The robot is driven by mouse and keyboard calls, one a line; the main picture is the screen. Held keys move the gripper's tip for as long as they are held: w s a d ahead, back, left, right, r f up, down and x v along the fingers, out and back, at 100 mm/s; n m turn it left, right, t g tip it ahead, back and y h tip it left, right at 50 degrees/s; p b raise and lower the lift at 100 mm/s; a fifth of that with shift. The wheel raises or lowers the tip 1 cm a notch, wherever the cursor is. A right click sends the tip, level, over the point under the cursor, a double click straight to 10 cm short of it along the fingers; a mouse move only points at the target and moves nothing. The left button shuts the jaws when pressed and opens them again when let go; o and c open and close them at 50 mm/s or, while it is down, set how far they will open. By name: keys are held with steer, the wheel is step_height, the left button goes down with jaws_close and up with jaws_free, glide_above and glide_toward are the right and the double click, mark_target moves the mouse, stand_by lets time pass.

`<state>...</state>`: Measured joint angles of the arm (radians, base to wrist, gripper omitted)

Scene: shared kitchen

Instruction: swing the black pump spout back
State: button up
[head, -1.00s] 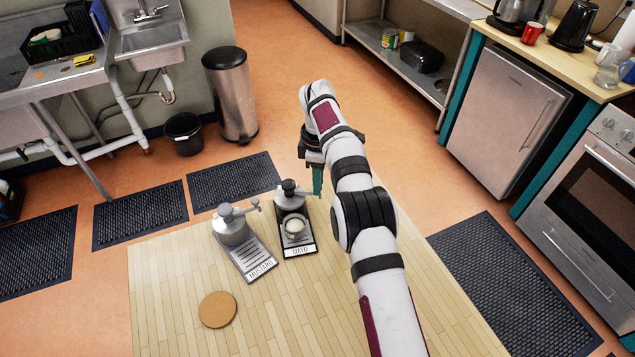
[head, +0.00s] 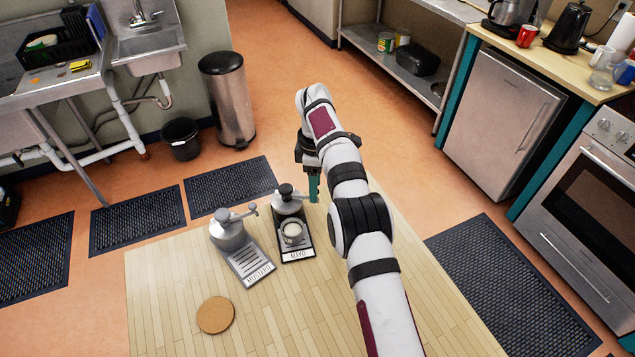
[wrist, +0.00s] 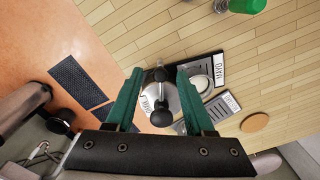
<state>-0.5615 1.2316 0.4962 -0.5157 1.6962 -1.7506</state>
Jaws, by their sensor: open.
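The mayo pump (head: 287,205) is a silver dome with a black knob on its dark stand, right of the mustard pump (head: 229,235). My gripper (head: 313,196) is open, beside the mayo pump's right side in the head view. Contact cannot be seen.
A white cup (head: 292,231) sits on the mayo stand, close to the gripper. A cork coaster (head: 215,315) lies on the wooden table (head: 170,285). The table's front part is clear. A green object (wrist: 247,5) shows at the wrist view's top edge.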

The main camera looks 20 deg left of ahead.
steer(key=r, duration=0.4)
steer(key=shift+d+r, duration=0.25)
steer(key=d+r, duration=0.6)
steer(key=d, duration=0.5)
steer(key=shift+r, duration=0.25)
steer(key=shift+w+d, duration=0.1)
steer(key=s+d+r+m, duration=0.8)
steer(key=s+d+m, duration=0.25)
steer(key=s, duration=0.25)
steer(key=s+d+f+m+y, duration=0.1)
steer(key=s+d+f+m, duration=0.1)
steer(key=s+m, duration=0.6)
steer(key=s+d+f+m, duration=0.3)
steer(key=s+m, duration=0.4)
steer(key=s, duration=0.8)
steer(key=shift+f+m+y, duration=0.35)
steer(key=shift+f+y, duration=0.05)
steer(key=shift+f, duration=0.3)
